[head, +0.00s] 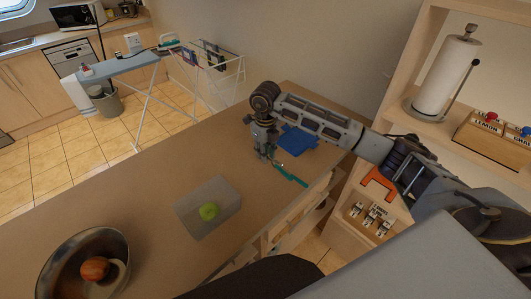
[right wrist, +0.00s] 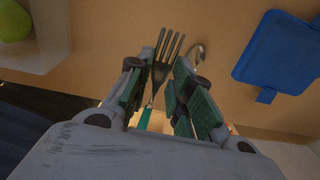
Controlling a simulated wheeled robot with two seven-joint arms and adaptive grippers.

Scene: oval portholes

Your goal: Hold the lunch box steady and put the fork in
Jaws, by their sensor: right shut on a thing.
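The lunch box (head: 188,222) is a grey, open, shallow box on the wooden counter, with a green apple (head: 209,211) in it. Its corner also shows at the upper left of the right wrist view (right wrist: 56,45). My right gripper (head: 268,158) is low over the counter, to the right of and beyond the box. It is shut on the fork (right wrist: 165,62), whose dark tines stick out past the fingers. The fork's teal handle (head: 291,175) shows in the head view. My left gripper is not in view.
A blue flat piece (head: 298,139) with tabs lies beyond my right gripper; it also shows in the right wrist view (right wrist: 283,52). A metal bowl (head: 60,260) with a reddish fruit (head: 95,268) stands at the lower left. The counter between gripper and box is clear.

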